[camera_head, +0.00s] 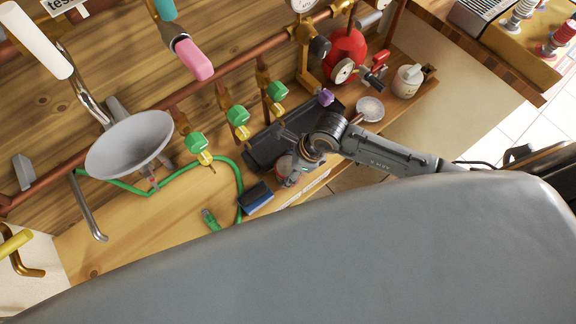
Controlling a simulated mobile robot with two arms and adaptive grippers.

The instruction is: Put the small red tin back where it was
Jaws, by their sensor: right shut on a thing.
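My right arm comes in from the right over the wooden shelf, and its gripper (291,172) points down near the shelf's front edge. It is shut on the small red tin (281,167), of which only a pale round top and a bit of red side show. The rest of the tin is hidden by the gripper. The tin is at the front edge of a long dark tray (262,151); I cannot tell whether it touches the tray or the shelf. My left gripper is not in view.
A blue and black block (256,198) and a green hose (238,177) lie left of the gripper. Green-handled taps (238,115) hang behind. A round glass dish (370,109) and a white jar (407,82) stand right.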

